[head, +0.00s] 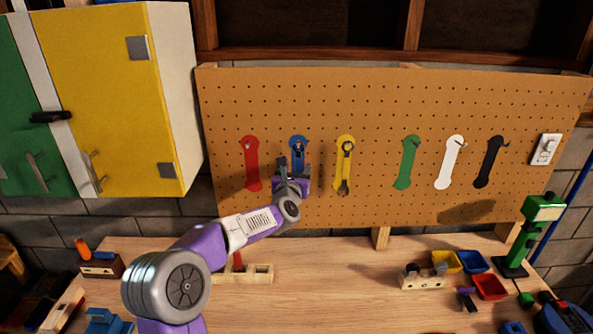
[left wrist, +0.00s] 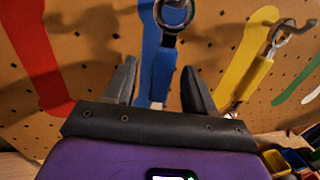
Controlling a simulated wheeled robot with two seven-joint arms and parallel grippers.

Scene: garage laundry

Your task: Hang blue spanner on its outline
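The blue spanner (head: 298,149) is upright against the pegboard in front of its blue outline (head: 293,140). In the left wrist view its ring end (left wrist: 174,14) is at the top, with the blue handle (left wrist: 166,62) below. I cannot tell for sure that a hook passes through the ring. My left gripper (head: 290,170) is at the lower part of the spanner. In the left wrist view its two fingers (left wrist: 158,92) stand apart, one on each side of the spanner, with gaps visible. My right gripper is out of view.
A yellow spanner (head: 346,170) hangs on the yellow outline to the right. The red (head: 252,165), green (head: 406,165), white (head: 450,165) and black (head: 488,165) outlines are bare. A wooden block (head: 257,274) stands on the bench below. Small bins (head: 488,287) stand at the right.

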